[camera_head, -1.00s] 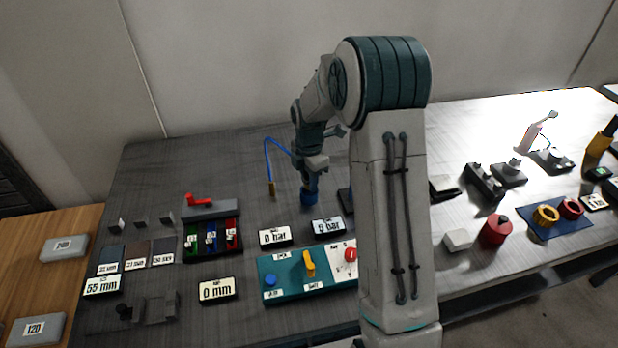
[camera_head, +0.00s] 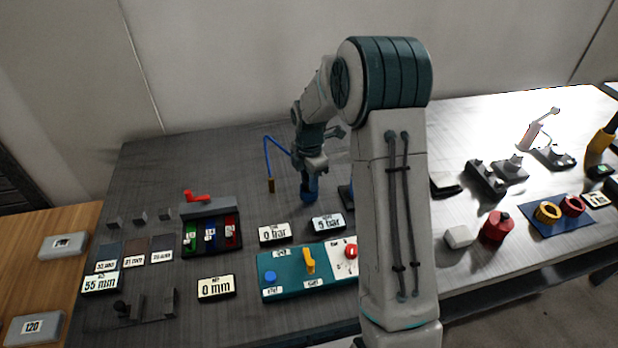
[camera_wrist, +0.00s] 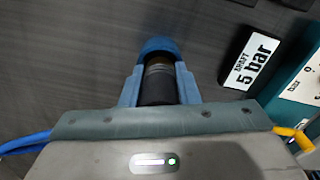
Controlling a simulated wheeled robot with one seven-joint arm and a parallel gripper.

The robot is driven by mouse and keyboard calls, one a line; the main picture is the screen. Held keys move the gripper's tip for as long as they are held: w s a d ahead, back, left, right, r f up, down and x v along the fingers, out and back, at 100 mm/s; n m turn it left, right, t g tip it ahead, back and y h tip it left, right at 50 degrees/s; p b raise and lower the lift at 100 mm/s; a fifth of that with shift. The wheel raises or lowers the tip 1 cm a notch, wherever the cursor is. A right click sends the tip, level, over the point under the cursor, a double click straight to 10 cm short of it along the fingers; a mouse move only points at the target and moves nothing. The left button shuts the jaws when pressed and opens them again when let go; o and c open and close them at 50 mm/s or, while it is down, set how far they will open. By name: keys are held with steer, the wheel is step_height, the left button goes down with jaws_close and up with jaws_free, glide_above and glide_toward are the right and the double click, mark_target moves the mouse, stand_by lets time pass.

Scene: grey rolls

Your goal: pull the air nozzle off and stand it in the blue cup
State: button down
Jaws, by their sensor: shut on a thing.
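My gripper (camera_wrist: 159,92) is shut on the air nozzle (camera_wrist: 158,86), a dark cylinder with a brass-coloured band, in the wrist view. The blue cup (camera_wrist: 158,45) shows as a rounded blue edge just beyond the fingertips, close around the nozzle's far end. I cannot tell how deep the nozzle sits in it. In the head view the blue cup (camera_head: 309,190) stands on the table right under my gripper (camera_head: 311,176), and the nozzle is hidden there. The blue air hose (camera_head: 267,155) hangs to the left with a brass end (camera_head: 271,185), apart from my gripper.
Displays reading 0 bar (camera_head: 275,233) and 5 bar (camera_head: 327,222) lie in front of the cup. A teal control panel (camera_head: 290,288) with a yellow lever (camera_head: 309,261) is nearer. A dark tray (camera_head: 212,240) with coloured slots stands left. The table behind the hose is clear.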

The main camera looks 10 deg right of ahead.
steer(key=shift+f, duration=0.2)
steer(key=c, duration=1)
jaws_free()
steer(key=shift+r, duration=0.15)
step_height(320, 180, up, 13)
steer(key=shift+r, duration=0.35)
steer(key=shift+s, duration=0.1)
steer(key=s+m+t, duration=0.1)
steer(key=s+m, duration=0.6)
steer(key=s, duration=0.2)
steer(key=s+r+m+t, duration=0.1)
steer(key=s+m, duration=0.6)
steer(key=s, duration=0.2)
steer(key=s+r+m, duration=0.1)
steer(key=s+m, duration=0.7)
steer(key=s, duration=0.1)
steer(key=shift+s+a+t, duration=0.1)
steer(key=shift+t, duration=0.3)
